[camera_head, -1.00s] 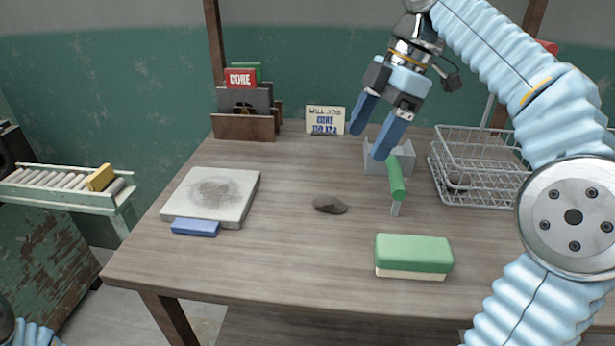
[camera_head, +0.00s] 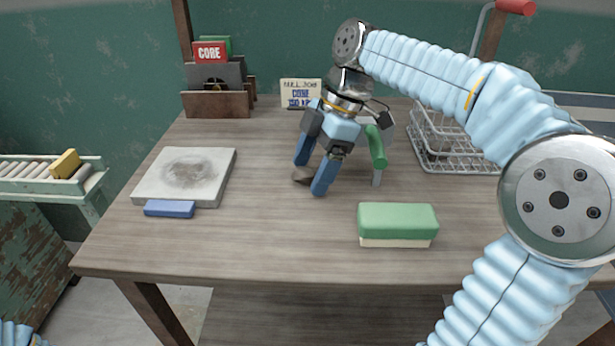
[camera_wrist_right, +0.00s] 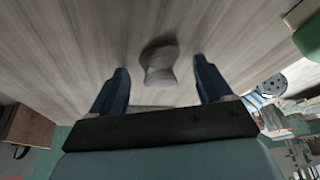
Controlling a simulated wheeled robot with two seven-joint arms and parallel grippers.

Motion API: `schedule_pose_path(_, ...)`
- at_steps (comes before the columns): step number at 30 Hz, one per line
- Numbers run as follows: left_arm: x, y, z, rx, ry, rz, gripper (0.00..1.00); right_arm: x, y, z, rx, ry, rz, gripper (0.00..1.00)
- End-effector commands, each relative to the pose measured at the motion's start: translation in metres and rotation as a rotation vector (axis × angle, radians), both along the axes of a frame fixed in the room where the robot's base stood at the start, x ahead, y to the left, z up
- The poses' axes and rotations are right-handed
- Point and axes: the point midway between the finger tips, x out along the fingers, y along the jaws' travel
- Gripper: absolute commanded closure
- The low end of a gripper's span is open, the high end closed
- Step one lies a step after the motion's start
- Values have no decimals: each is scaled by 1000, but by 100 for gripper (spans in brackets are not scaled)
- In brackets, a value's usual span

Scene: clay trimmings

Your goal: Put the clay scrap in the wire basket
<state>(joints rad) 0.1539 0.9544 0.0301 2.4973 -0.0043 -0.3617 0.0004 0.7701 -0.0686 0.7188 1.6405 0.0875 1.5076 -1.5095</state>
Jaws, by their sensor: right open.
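The clay scrap (camera_head: 302,176) is a small dark grey-brown lump on the wooden table, partly hidden behind my right gripper's fingers in the head view. In the right wrist view the scrap (camera_wrist_right: 159,64) lies on the wood, ahead of and between the two fingertips. My right gripper (camera_head: 310,178) is open and empty, with blue fingers pointing down at the scrap. The wire basket (camera_head: 455,150) stands at the right back of the table, partly hidden by my right arm. A dark lump (camera_head: 438,146) shows inside it. My left gripper is not in view.
A green-handled tool (camera_head: 376,148) stands just right of my right gripper. A green and cream block (camera_head: 397,224) lies at the front right. A pale slab (camera_head: 186,175) and a blue block (camera_head: 169,208) lie on the left. The table's front middle is clear.

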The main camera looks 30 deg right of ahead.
Motion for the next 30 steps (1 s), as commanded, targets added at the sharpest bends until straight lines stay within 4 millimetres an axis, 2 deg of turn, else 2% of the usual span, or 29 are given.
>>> schedule_pose_path(7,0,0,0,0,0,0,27,0,1,-2,0,-1,0,21)
schedule_pose_path(19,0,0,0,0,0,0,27,0,1,-2,0,0,0,82)
schedule_pose_path(30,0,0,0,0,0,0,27,0,1,5,1,-1,1,83)
